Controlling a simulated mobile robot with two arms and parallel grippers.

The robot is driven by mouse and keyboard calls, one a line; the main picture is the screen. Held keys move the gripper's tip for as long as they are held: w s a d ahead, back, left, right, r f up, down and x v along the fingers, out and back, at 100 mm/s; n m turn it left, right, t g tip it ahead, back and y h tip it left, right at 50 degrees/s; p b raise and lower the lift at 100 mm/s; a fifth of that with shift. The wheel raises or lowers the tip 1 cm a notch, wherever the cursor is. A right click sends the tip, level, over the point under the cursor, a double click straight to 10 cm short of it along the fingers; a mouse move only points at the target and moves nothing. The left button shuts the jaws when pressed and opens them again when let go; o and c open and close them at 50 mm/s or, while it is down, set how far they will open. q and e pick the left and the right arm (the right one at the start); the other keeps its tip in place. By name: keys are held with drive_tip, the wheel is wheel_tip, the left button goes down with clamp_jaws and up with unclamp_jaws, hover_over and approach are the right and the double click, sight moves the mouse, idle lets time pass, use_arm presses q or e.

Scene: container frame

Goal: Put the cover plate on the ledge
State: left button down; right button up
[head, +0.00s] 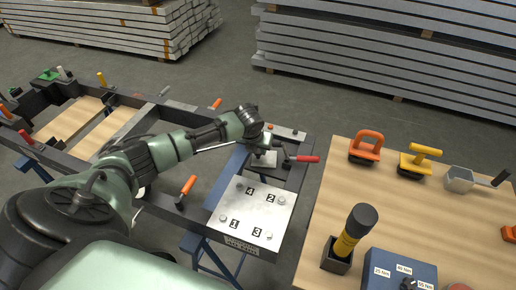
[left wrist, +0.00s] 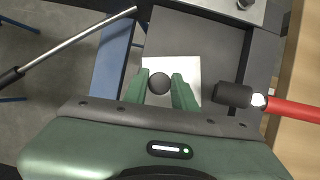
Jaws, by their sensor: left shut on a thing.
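The cover plate appears to be a small light-grey square plate (head: 266,161) with a dark round knob (left wrist: 160,83). It is at the near-right corner area of the dark frame, and it also shows in the left wrist view (left wrist: 184,72). My left gripper (left wrist: 161,77) is shut on the knob, one green finger on each side. In the head view my left gripper (head: 260,151) partly hides the plate. I cannot tell whether the plate touches the dark frame surface (head: 293,172) under it. Which part is the ledge is not clear. My right gripper is not in view.
A large numbered plate (head: 255,206) lies in front. A thin rod (left wrist: 80,45) is to the left. A wooden table (head: 333,197) with suction lifters, a black-yellow tool and a blue box is at right.

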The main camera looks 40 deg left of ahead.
use_arm(q)
drive_tip(key=c, duration=1.1)
unclamp_jaws()
drive_tip(key=shift+o, duration=0.2)
